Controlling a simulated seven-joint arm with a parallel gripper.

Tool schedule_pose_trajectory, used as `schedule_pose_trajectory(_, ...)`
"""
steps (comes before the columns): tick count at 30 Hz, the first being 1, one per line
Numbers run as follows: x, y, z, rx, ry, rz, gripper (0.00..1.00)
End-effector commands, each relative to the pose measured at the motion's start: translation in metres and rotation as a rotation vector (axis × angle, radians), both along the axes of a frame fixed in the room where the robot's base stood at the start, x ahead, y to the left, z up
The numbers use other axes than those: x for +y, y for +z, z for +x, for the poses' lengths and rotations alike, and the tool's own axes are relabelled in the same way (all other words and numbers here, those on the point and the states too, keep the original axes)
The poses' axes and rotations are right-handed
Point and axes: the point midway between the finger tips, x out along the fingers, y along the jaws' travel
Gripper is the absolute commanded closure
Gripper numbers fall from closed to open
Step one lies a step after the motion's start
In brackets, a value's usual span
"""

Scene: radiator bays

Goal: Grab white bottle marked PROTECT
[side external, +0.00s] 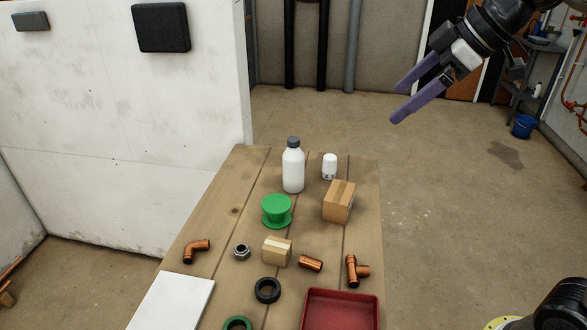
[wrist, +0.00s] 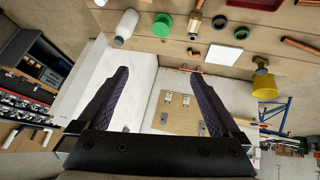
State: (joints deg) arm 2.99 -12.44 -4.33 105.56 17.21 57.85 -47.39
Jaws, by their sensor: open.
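A white bottle (side external: 293,171) with a dark grey cap stands upright on the wooden table, towards its far end. No PROTECT marking can be read on the side I see. A white bottle also shows at the upper left of the wrist view (wrist: 126,24). My gripper (side external: 396,104) is open and empty, high up to the right of the bottle and well apart from it. In the wrist view its two purple fingers (wrist: 159,73) are spread with nothing between them.
A white knob (side external: 329,166), a cardboard box (side external: 339,202) and a green spool (side external: 276,210) stand close to the bottle. Copper fittings, a wooden block (side external: 277,251) and a red tray (side external: 341,312) lie nearer. A white wall (side external: 120,110) rises left of the table.

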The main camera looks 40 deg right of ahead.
Motion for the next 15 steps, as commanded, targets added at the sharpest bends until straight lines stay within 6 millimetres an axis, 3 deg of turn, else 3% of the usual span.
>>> schedule_pose_trajectory(1,-0.001,0.002,0.024,0.001,0.026,-0.002,0.00)
schedule_pose_trajectory(8,-0.006,-0.003,0.121,-0.015,0.139,-0.001,0.00)
schedule_pose_trajectory(15,-0.022,-0.048,0.215,0.000,0.201,0.027,0.00)
